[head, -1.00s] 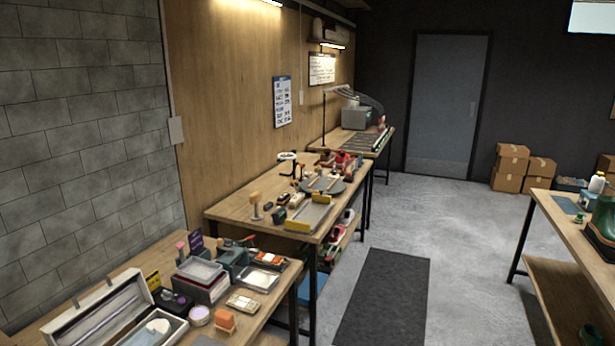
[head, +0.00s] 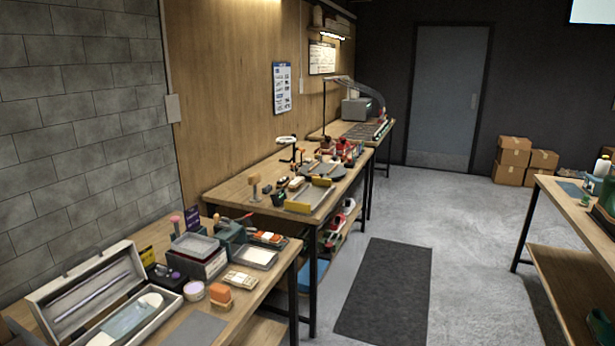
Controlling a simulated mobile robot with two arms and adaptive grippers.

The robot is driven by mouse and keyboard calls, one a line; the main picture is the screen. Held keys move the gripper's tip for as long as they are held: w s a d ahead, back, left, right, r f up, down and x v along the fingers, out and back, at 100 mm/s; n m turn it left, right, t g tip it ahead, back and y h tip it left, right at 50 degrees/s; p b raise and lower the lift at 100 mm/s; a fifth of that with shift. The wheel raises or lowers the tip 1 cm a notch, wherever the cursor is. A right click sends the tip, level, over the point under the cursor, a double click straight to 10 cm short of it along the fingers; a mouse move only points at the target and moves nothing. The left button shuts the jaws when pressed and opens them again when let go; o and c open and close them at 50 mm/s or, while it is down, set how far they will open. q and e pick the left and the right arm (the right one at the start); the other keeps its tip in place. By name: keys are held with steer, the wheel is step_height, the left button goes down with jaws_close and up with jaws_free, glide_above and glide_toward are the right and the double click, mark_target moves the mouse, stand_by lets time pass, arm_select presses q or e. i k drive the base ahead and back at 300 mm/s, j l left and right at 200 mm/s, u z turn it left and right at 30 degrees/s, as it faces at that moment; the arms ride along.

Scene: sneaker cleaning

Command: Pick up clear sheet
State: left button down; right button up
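Neither of my grippers shows in the head view. I cannot pick out a clear sheet with certainty. On the near bench (head: 246,302) at lower left, an open long case (head: 84,277) holds a pale bluish, see-through-looking flat piece (head: 124,317). Behind it to the right, a dark box with a pale, light-rimmed top (head: 194,246) stands on the same bench. A shallow tray with a pale, shiny inside (head: 254,257) lies to the right of that box. Which of these, if any, is the clear sheet is too small to tell.
An orange block-like item (head: 220,293), a round tub (head: 194,290) and a grey mat (head: 199,331) crowd the near bench. A second bench (head: 232,191) with tools stands beyond. A dark floor mat (head: 385,290) lies in the open aisle. Another bench (head: 560,202) stands at right.

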mark_target(127, 320)
steer(key=j+u, duration=0.15)
steer(key=u, duration=1.1)
steer(key=l+u, duration=0.1)
steer(key=i+l, duration=0.05)
